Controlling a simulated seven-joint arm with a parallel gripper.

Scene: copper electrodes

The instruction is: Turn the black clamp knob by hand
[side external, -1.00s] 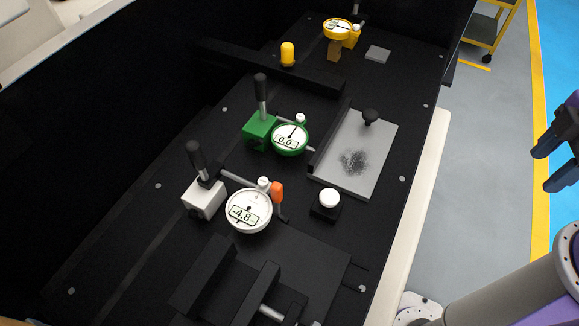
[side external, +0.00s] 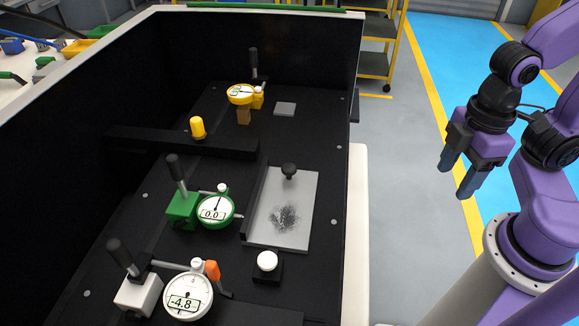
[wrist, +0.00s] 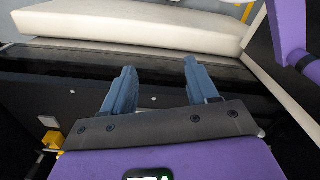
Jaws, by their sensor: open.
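A black round knob (side external: 289,170) on a short stem stands at the upper end of a grey plate (side external: 305,232) with a dark speckled patch, in the side external view. Black upright handles also show on the green gauge base (side external: 181,209) and the white gauge base (side external: 138,296); I cannot tell for certain which black part is the clamp knob. My gripper (side external: 457,174) is open and empty, well to the right of the bench and apart from everything on it. Its two blue fingers also show apart in the wrist view (wrist: 160,70); the knob is not visible there.
A green-rimmed dial (side external: 215,210) reads 0.0 and a white dial (side external: 188,297) reads -4.8. A white button (side external: 267,261) on a black block sits below the plate. High black walls border the bench left and back.

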